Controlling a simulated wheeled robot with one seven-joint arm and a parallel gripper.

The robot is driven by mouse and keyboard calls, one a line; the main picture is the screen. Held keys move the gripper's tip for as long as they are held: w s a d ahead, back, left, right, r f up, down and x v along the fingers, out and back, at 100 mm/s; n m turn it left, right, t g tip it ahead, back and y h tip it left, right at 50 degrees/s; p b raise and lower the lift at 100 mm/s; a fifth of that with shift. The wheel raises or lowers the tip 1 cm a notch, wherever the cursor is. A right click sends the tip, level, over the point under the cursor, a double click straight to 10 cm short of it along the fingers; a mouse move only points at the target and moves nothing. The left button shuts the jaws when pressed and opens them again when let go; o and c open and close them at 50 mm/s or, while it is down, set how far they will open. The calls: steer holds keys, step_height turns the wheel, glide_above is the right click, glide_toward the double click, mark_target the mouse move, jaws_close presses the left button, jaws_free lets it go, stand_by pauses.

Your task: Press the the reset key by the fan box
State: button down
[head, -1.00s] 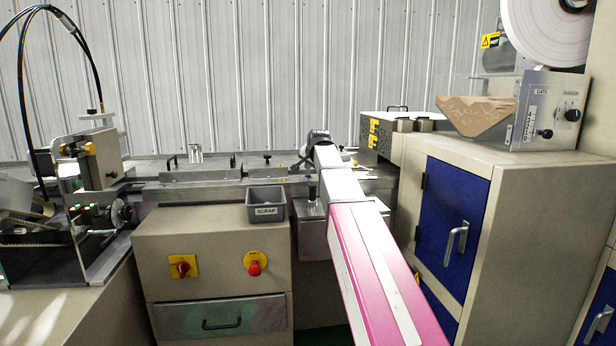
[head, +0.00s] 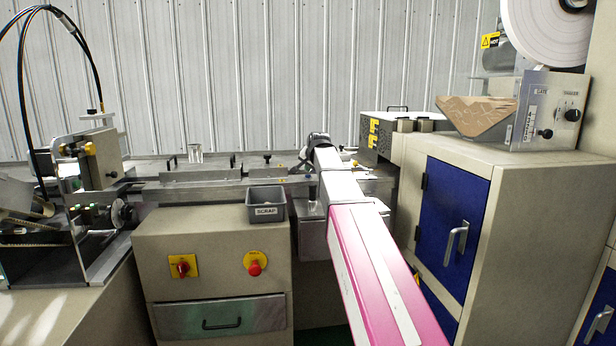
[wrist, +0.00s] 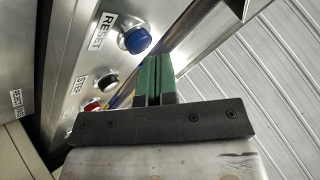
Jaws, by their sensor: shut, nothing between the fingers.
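The reset key is a blue round button (wrist: 134,40) in a silver collar, beside a label reading RESET on a slanted metal panel in the wrist view. My gripper (wrist: 157,60) has green fingers pressed together with nothing between them. Its fingertips lie just to the lower right of the blue button in that view; I cannot tell whether they touch it. In the head view my gripper's fingers are hidden behind the wrist. The fan box (head: 376,138), with yellow labels, stands right of the wrist; the key cannot be seen there.
A grey scrap bin (head: 266,203) stands on the machine's front cabinet. A tall cabinet with blue doors (head: 452,225) stands close to the right of my arm.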

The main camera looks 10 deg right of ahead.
steer(key=shift+f, duration=0.45)
stand_by(0.6)
steer(key=shift+r, duration=0.9)
steer(key=shift+r, duration=2.5)
